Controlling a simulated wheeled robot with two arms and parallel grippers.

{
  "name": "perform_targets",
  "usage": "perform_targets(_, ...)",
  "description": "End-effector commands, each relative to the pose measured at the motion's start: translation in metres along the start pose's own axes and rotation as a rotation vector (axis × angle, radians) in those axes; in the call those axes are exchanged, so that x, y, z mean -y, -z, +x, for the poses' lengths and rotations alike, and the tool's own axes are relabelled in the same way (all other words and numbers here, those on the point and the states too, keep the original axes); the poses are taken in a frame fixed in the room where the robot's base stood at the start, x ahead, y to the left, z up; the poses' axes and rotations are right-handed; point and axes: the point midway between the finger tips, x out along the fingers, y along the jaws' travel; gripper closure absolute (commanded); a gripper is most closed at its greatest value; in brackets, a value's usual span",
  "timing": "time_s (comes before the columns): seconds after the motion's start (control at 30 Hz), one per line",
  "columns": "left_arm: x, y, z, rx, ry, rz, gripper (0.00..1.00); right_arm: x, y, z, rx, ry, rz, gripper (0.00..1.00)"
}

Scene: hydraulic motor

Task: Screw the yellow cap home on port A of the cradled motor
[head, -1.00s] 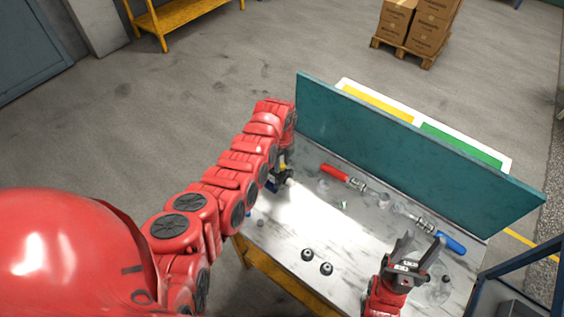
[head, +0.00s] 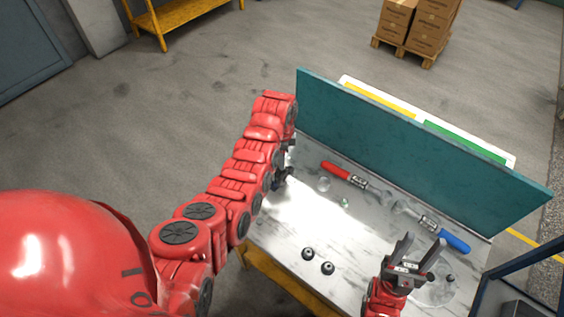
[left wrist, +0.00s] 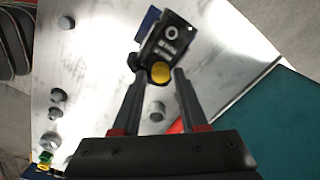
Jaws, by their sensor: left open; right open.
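In the left wrist view the dark motor (left wrist: 170,38) stands on the pale table, with a bit of blue (left wrist: 149,20) beside it, perhaps its cradle. A round yellow cap (left wrist: 160,72) is at the motor's near end. My left gripper (left wrist: 159,74) is open, its fingertips on either side of the cap with a gap visible; I cannot tell whether the cap is seated. In the head view my left arm mostly hides the motor and this gripper. My right gripper (head: 420,244) is open and empty above the right part of the table.
A teal panel (head: 415,150) lines the table's back. A red-handled tool (head: 338,172) and a blue-handled tool (head: 453,242) lie before it. Two dark knobs (head: 308,254) (head: 328,268) stand near the front edge. The bright middle of the table (head: 300,215) is clear.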

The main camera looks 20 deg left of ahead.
Motion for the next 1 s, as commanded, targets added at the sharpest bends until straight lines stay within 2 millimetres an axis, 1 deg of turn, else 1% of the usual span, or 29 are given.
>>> perform_targets(0.03, 0.0002, 0.0001, 0.0031, 0.0, 0.001, -0.042, 0.57, 0.0003, -0.001, -0.006, 0.0, 0.0, 0.0, 0.5)
perform_targets(0.17, 0.0003, -0.0001, -0.0002, 0.0, 0.001, -0.093, 0.57, 0.0003, -0.0009, -0.0055, 0.0, 0.0, 0.0, 0.5)
perform_targets(0.83, 0.0015, -0.0002, 0.0006, -0.001, 0.002, -0.089, 0.57, 0.0005, -0.0015, -0.0091, 0.0, 0.0, 0.0, 0.5)
perform_targets(0.87, 0.0015, -0.0002, 0.0006, -0.001, 0.002, -0.089, 0.61, 0.0005, -0.0015, -0.0091, 0.0, 0.0, 0.0, 0.5)
perform_targets(1.0, 0.0015, -0.0003, 0.0006, -0.001, 0.002, -0.089, 0.86, 0.0004, -0.0015, -0.0091, 0.0, 0.0, 0.0, 0.5)
